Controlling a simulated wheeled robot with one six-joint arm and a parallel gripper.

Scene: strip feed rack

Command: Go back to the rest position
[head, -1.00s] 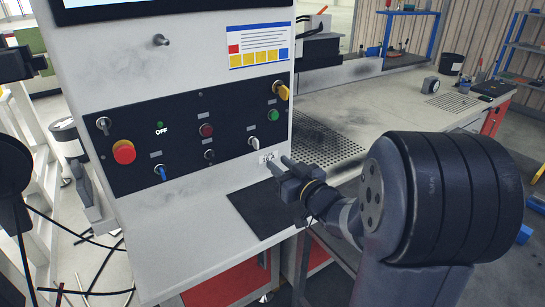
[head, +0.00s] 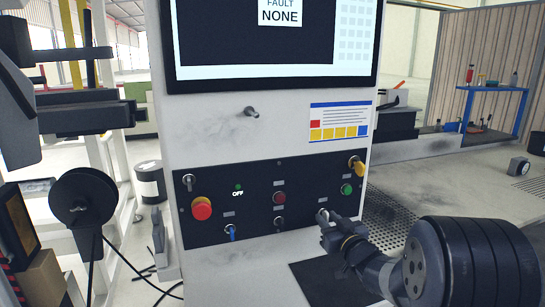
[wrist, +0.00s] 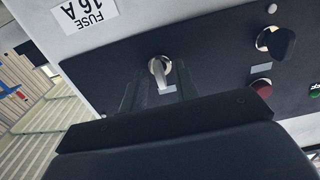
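The pale handle of the selector (wrist: 162,76) shows in that gap, with space on both sides. Whether a finger touches it cannot be told. The selector sits beside a label reading FUSE 16 A (wrist: 83,10).
A red mushroom button (head: 201,208), a blue-handled switch (head: 232,231), a black selector (head: 279,222) and a yellow knob (head: 357,168) stick out from the panel. The screen (head: 275,45) reads FAULT NONE. A cable reel (head: 84,196) stands at the left.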

